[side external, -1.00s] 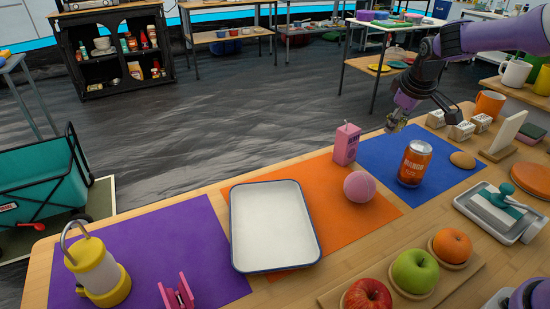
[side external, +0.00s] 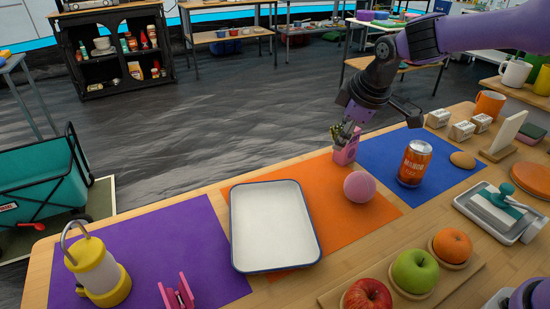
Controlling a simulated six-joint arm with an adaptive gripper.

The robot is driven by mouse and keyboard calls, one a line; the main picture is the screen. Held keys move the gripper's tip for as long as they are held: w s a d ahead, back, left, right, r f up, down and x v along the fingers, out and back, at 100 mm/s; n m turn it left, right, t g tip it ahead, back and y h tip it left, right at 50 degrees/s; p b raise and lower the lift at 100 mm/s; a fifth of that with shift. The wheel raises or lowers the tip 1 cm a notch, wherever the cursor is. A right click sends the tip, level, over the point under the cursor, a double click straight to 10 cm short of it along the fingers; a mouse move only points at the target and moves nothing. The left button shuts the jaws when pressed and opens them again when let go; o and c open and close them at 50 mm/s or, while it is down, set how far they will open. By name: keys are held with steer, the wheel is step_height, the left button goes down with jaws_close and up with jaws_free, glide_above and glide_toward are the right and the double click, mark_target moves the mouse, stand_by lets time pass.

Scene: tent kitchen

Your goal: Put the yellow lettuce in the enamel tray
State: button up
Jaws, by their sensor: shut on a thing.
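My gripper (side external: 345,129) is shut, pointing down, in front of the upper part of the pink carton in the side external view. A small greenish-yellow thing, which I take for the yellow lettuce (side external: 337,133), shows at its fingers; it is mostly hidden and too small to see clearly. The enamel tray (side external: 236,228) is white with a blue rim, lies flat across the purple and orange mats, and is empty. My gripper is beyond the tray's far right corner, apart from it.
The pink carton (side external: 345,154) stands just below my gripper; I cannot tell whether they touch. A pink ball (side external: 359,187) and an orange can (side external: 414,163) stand right of the tray. A yellow lantern (side external: 98,270) stands left. Fruit (side external: 415,271) sits on a board in front.

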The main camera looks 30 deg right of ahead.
steer(key=s+a+n+g+y, duration=0.1)
steer(key=s+a+n, duration=0.3)
steer(key=a, duration=0.4)
steer(key=s+a+n+y, duration=0.2)
steer(key=s+a+n, duration=0.25)
steer(key=a, duration=0.25)
steer(key=s+a+n+g+y, duration=0.1)
steer(key=s+a+n, duration=0.25)
steer(key=a, duration=0.45)
glide_above(265, 225)
steer(key=s+d, duration=0.1)
steer(key=d, duration=0.1)
steer(key=f, duration=0.6)
steer(key=shift+a+f, duration=0.25)
steer(key=shift+f, duration=1.95)
steer(key=shift+f, duration=0.15)
steer(key=o, duration=1.1)
